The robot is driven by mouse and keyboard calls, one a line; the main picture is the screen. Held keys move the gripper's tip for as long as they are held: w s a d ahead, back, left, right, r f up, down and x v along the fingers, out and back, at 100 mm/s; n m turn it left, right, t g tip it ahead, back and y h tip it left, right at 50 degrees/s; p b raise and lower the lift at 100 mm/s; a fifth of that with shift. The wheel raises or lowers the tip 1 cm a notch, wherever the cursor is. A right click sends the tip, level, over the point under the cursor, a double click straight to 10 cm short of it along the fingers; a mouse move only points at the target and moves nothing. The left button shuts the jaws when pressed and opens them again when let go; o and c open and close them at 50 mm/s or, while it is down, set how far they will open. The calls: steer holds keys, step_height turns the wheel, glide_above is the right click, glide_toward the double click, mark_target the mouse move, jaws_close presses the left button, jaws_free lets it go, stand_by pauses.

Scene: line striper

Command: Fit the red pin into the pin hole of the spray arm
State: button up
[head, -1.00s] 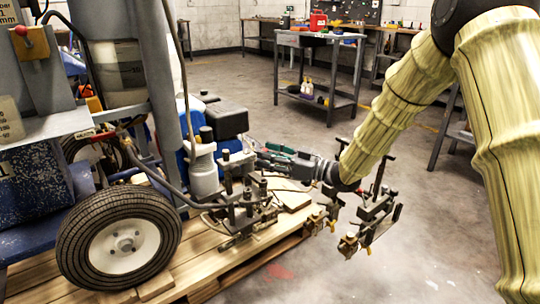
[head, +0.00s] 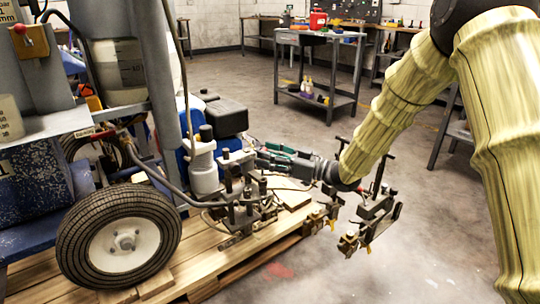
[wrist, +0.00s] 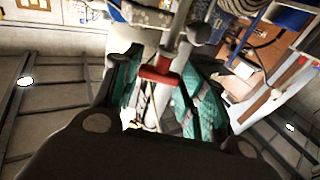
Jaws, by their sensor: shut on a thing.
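My gripper (head: 258,152) reaches leftward beside the striper's low front, with green pads on its fingers. In the wrist view its fingers (wrist: 180,85) stand on either side of the red pin (wrist: 160,73), which looks like a red crosspiece by a grey shaft. The jaws appear closed on it; the exact contact is partly hidden. The spray arm, seemingly the dark bracket assembly (head: 373,216), extends right past the pallet, below my wrist. Its pin hole cannot be made out. The pin is too small to tell in the head view.
The striper's wheel (head: 122,243) and blue body stand at left on a wooden pallet (head: 225,262). A white filter cup (head: 204,172) and dark clamps (head: 243,205) crowd the space near my gripper. A trolley (head: 318,72) stands behind.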

steer(key=shift+f, duration=3.05)
stand_by(2.0)
steer(key=o, duration=1.5)
steer(key=p+v, duration=0.2)
steer(key=v, duration=0.5)
steer(key=shift+f, duration=0.15)
stand_by(0.5)
